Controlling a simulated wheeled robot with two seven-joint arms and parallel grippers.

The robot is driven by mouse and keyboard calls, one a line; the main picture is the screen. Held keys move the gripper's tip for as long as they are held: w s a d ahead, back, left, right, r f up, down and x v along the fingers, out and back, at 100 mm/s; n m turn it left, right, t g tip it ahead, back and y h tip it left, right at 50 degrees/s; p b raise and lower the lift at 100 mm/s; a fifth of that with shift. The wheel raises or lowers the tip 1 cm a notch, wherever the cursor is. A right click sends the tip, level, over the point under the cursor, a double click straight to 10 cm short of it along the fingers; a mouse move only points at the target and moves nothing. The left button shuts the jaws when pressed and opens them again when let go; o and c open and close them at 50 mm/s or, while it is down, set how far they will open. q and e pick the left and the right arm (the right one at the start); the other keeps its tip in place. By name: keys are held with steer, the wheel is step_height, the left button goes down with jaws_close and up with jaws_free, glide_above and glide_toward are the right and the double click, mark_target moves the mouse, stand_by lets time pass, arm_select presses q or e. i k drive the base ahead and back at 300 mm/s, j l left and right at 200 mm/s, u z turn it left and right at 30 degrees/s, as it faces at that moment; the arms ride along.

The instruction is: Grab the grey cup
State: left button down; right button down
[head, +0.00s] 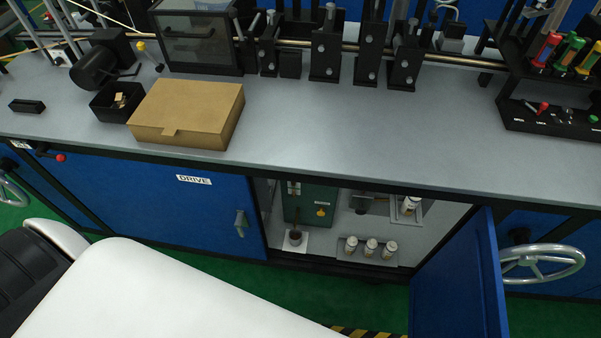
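A small dark cup-like thing (295,237) stands on a white square inside the open cabinet (331,236) under the bench. It looks dark grey or brown and is too small to tell clearly whether it is the grey cup. A green machine (311,206) stands right behind it. No other grey cup shows. Neither of my grippers is in view.
A blue cabinet door (462,283) stands open at the right, near a handwheel (543,264). White bottles (371,248) stand in a tray right of the cup-like thing. A cardboard box (187,113) lies on the bench (330,130), whose middle is clear.

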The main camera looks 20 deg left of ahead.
mark_target(295, 235)
steer(key=u, duration=0.85)
